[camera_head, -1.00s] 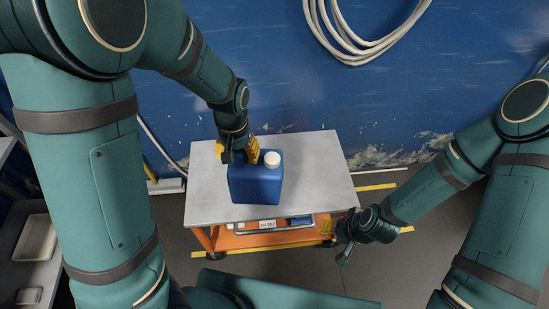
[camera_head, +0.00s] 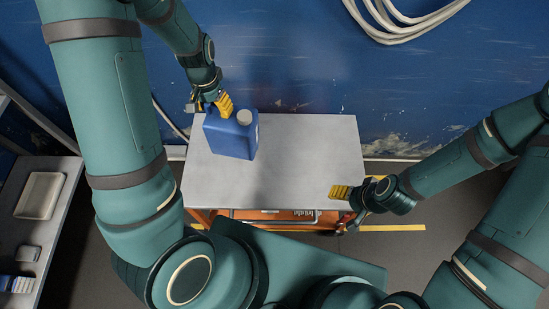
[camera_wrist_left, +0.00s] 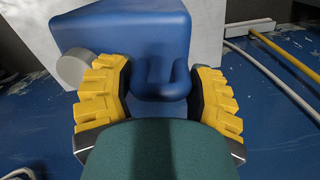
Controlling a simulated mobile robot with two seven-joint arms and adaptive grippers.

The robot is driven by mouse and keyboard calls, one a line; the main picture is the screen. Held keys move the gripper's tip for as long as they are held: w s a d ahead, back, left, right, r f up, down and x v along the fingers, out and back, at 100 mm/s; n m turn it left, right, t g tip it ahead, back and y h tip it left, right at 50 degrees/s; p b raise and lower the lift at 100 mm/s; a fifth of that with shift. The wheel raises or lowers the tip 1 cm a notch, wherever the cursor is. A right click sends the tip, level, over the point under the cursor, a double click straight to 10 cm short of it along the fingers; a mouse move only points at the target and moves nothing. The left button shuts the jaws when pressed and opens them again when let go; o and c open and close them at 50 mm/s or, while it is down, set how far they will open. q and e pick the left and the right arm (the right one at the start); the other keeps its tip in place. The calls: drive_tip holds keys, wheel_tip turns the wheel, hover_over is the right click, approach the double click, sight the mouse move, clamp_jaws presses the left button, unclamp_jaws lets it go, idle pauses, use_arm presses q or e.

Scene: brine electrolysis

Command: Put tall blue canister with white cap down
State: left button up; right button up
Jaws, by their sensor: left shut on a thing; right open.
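The tall blue canister (camera_head: 231,137) with its white cap (camera_head: 244,117) is at the left part of the grey tabletop in the head view. My left gripper (camera_head: 212,104) is shut on the canister's handle from above. In the left wrist view the yellow fingers flank the blue canister (camera_wrist_left: 130,35) at its handle, with the white cap (camera_wrist_left: 74,68) beside the left finger. I cannot tell whether the canister's base touches the tabletop. My right gripper (camera_head: 345,206) is open and empty by the table's front right corner.
The grey tabletop (camera_head: 305,160) is clear to the right of the canister. An orange frame (camera_head: 275,225) shows beneath it. A side bench at the left holds a white tray (camera_head: 40,195). A blue wall (camera_head: 300,60) with a coiled pale hose (camera_head: 405,20) stands behind.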

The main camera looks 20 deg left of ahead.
use_arm(q)
drive_tip(key=shift+s+a+f+n+p, duration=1)
drive_tip(key=shift+s+a+f, duration=0.9)
drive_tip(key=shift+a, duration=1.55)
wheel_tip(320, 180, down, 10)
drive_tip(key=b, duration=0.2)
drive_tip(key=shift+s, duration=0.1)
drive_tip(key=o, duration=1.4)
drive_tip(key=shift+c, duration=0.2)
